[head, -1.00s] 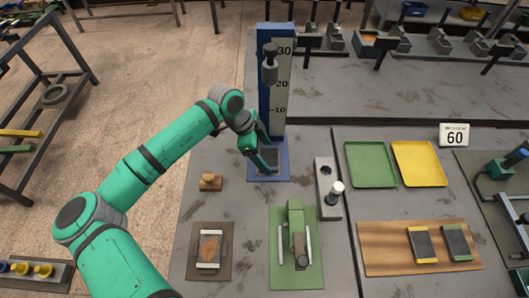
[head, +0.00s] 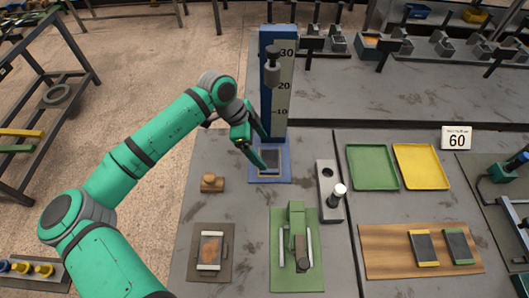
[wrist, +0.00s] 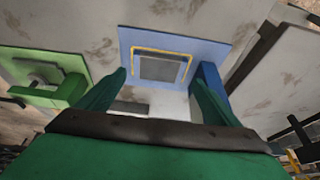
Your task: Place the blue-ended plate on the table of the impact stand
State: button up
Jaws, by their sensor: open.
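The impact stand (head: 273,90) is a tall blue column with a height scale and a dark hanging weight. At its foot is a blue table (head: 285,174) with a yellow outline, also in the wrist view (wrist: 222,62). A dark grey plate (head: 270,157) lies flat inside the outline.
A green press (head: 297,235) and a holder with a rusty white-ended plate (head: 209,250) stand in front. A yellow-ended plate (head: 424,247) and a green-ended plate (head: 457,245) lie on a wooden board. Green (head: 372,167) and yellow trays (head: 420,166) lie at right.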

jog(key=v, duration=0.7)
jog(key=shift+r, duration=0.25)
jog(key=shift+s, duration=0.1)
jog(key=shift+a+f, duration=0.1)
